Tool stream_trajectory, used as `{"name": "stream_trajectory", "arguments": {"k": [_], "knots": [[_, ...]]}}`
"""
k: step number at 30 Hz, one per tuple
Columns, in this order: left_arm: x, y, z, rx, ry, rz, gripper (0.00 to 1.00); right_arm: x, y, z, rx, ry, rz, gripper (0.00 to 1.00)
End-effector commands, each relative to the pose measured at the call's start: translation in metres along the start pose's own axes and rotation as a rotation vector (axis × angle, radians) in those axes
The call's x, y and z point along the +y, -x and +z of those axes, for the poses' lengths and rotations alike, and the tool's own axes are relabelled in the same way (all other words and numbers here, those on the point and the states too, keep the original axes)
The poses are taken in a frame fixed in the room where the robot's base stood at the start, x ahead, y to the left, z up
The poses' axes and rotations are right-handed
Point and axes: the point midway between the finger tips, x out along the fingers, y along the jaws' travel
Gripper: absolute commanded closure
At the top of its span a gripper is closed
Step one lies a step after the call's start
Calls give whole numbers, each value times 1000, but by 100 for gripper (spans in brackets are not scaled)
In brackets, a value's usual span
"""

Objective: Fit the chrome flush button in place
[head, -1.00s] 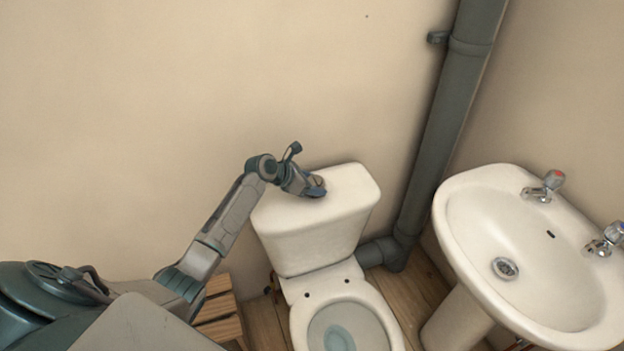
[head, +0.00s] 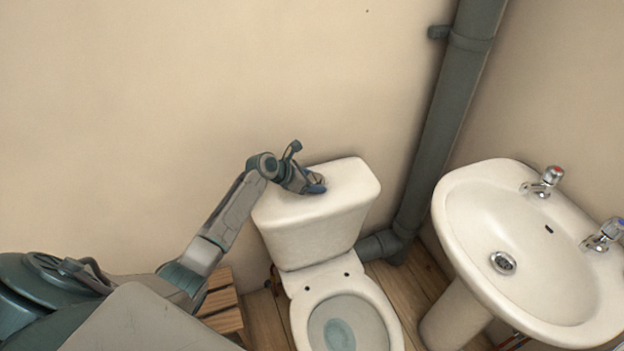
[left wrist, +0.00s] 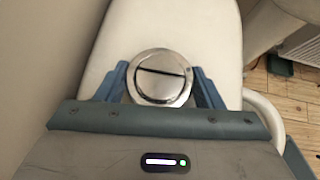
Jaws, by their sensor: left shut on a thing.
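The chrome flush button (left wrist: 160,77) is round, with a split line across its face, and shows between my gripper's fingers in the left wrist view. My left gripper (head: 316,187) is shut on it, low over the top of the white cistern lid (head: 347,177). The lid also shows in the left wrist view (left wrist: 180,25). The button is at or just above the lid surface; I cannot tell whether it is seated. The hole in the lid is hidden. In the head view the gripper hides the button. My right gripper is not in view.
The toilet bowl (head: 350,292) is open below the cistern. A grey soil pipe (head: 440,130) stands to the right, then a white washbasin (head: 480,210) with two taps. A wooden slatted item (head: 222,300) is on the floor at left. The wall is close behind the cistern.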

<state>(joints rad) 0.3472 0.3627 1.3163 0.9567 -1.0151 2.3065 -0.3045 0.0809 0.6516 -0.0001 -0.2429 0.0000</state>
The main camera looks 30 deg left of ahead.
Motion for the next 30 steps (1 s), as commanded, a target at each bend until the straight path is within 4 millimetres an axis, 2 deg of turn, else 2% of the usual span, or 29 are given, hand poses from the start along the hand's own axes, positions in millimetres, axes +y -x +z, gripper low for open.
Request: {"name": "stream_trajectory", "arguments": {"k": [12,13,16,17,30], "knots": [[-2,-2,-6,9,2,-4,68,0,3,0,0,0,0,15],[-2,-2,-6,9,2,-4,37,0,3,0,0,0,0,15],[-2,-3,-7,10,3,-5,17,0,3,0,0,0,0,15],[-2,-3,-7,10,3,-5,14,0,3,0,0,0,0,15],[-3,-4,-9,13,5,-7,14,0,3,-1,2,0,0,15]]}}
